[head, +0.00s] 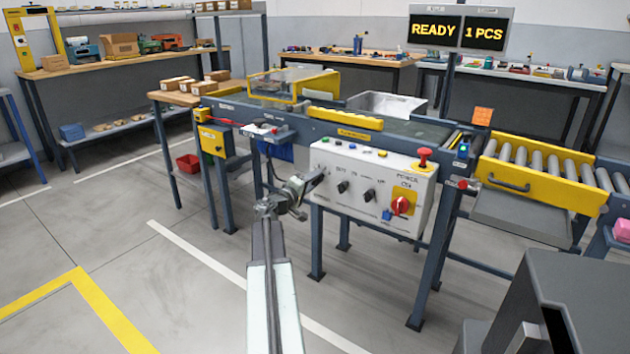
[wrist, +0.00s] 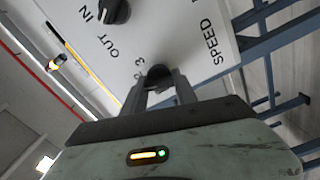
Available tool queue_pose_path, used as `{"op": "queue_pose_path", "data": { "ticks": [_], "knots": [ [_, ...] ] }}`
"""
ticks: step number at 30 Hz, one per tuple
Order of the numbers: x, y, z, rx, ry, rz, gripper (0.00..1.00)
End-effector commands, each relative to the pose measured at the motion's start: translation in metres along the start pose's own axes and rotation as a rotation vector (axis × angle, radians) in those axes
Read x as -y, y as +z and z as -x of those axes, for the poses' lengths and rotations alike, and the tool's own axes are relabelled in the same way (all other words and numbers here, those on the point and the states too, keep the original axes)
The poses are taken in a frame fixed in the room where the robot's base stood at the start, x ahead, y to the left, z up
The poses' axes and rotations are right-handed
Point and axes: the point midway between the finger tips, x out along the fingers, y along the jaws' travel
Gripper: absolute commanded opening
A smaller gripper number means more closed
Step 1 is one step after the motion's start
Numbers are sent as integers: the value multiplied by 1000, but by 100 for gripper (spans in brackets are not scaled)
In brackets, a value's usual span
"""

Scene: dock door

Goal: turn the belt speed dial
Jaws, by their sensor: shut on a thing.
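The white control panel (head: 335,160) stands on the front of the conveyor frame, and it also fills the top of the wrist view (wrist: 185,30). My gripper (head: 317,181) reaches the panel's left part. In the wrist view my gripper (wrist: 161,84) has its two fingers on either side of the dark, round belt speed dial (wrist: 157,71), beside the printed word SPEED, and is shut on it. In the head view my gripper covers this dial. A black knob (wrist: 115,11) marked OUT and IN sits beside it.
Two black knobs (head: 356,191), a red switch on yellow (head: 401,205) and a red emergency button (head: 423,156) are on the same panel. A display (head: 460,33) reads READY, 1 PCS. A roller section (head: 545,170) lies right.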

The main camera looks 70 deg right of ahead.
Motion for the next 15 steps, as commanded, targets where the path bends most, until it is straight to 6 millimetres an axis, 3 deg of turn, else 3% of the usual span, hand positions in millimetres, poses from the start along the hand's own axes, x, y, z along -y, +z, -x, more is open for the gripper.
{"op": "queue_pose_path", "data": {
  "ticks": [15],
  "knots": [
    [3, 1, 2, 1, -2, 407, 0]
  ]
}}
